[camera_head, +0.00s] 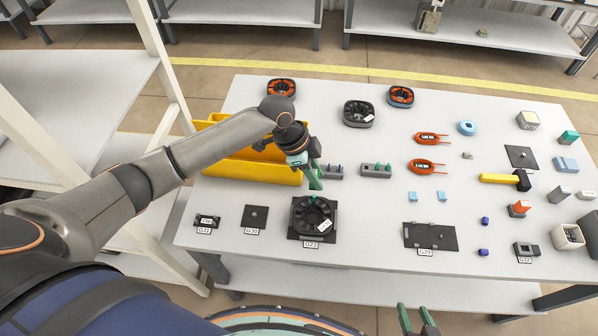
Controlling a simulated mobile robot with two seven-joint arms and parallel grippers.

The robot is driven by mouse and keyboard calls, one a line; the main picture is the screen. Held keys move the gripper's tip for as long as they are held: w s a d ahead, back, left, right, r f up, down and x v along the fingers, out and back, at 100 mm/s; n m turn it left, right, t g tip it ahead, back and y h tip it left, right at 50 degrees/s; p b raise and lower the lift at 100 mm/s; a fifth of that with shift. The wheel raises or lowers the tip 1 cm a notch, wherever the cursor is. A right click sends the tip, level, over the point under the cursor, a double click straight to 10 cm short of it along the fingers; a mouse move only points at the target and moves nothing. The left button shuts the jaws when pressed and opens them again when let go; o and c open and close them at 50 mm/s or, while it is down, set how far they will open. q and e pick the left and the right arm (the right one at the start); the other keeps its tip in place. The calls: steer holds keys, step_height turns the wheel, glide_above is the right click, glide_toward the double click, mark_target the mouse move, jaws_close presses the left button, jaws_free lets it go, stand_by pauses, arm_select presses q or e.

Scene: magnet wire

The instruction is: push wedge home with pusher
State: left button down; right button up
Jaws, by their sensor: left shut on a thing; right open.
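My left gripper (312,172) is over the back of a round dark stator (296,223) on the plate labelled G23. It is shut on a slim green piece, seemingly the pusher, which points down towards the stator; finger and tool are hard to tell apart here. A small green piece, possibly the wedge (313,199), shows at the stator's back rim just below. I cannot tell whether the two touch or how deep the wedge sits. My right gripper (418,322) is at the bottom edge, off the table front, open and empty.
A yellow bin (245,170) stands beside my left arm. Grey blocks with green pegs (376,170) sit right of the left gripper. Dark plates (255,217) and (430,236), a yellow-handled hammer (500,179) and other stators (359,113) lie around. The table between the plates is clear.

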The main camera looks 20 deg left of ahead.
mark_target(315, 197)
arm_select(q)
steer(key=shift+w+d+f, duration=0.15)
steer(key=shift+f+b, duration=1.85)
steer(key=shift+b, duration=0.45)
steer(key=shift+f+b, duration=0.35)
steer(key=shift+f, duration=0.5)
steer(key=shift+s+f, duration=0.2)
step_height(315, 197, up, 5)
steer(key=p, duration=0.5)
steer(key=shift+w+f, duration=0.1)
steer(key=shift+r, duration=0.75)
